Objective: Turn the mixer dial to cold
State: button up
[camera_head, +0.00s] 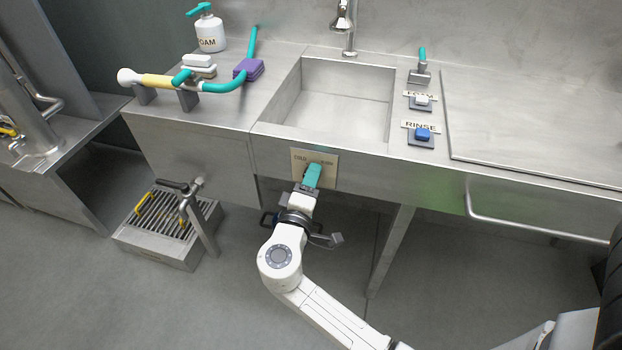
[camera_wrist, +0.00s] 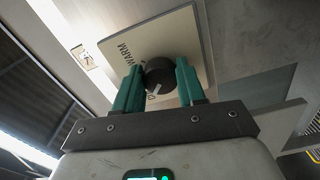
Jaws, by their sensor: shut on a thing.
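The mixer dial is a dark round knob (camera_wrist: 158,80) on a beige label plate (camera_wrist: 191,33). In the wrist view the word WARM reads on the plate's left side, and one letter of another word shows below the dial. A pale mark shows on the dial's face; I cannot tell exactly where it points. My gripper (camera_wrist: 160,66) has its two teal fingers on opposite sides of the dial, shut on it. In the head view the plate (camera_head: 299,157) is on the front of the sink counter, and my gripper (camera_head: 313,175) hides the dial.
Above the plate is the sink basin (camera_head: 340,105) with a faucet (camera_head: 344,22). FOAM and RINSE (camera_head: 422,134) switches sit to its right. A floor grate unit (camera_head: 157,250) with a tap is at lower left.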

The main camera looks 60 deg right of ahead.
jog(key=o, duration=1.1)
jog(key=shift+c, duration=0.2)
jog(key=shift+a, duration=0.15)
jog(key=v, duration=1)
jog(key=shift+a, duration=0.3)
jog(key=shift+s, duration=0.1)
jog(key=s+d+f+m+g+y, duration=0.2)
jog(key=s+f+g+y, duration=0.1)
jog(key=s+f+y, duration=0.25)
jog(key=s+d+f+m+g+y, duration=0.1)
jog(key=s+d+f+g+y, duration=0.1)
jog(key=s+f+y, duration=0.35)
jog(key=s+a+f+y, duration=0.3)
jog(key=s+a+y, duration=0.2)
jog(key=a, duration=0.2)
notch_tip(320, 180, up, 13)
jog(key=p, duration=1.3)
jog(key=shift+a+n+y, duration=0.2)
jog(key=shift+n+y, duration=0.1)
jog(key=shift+y, duration=0.1)
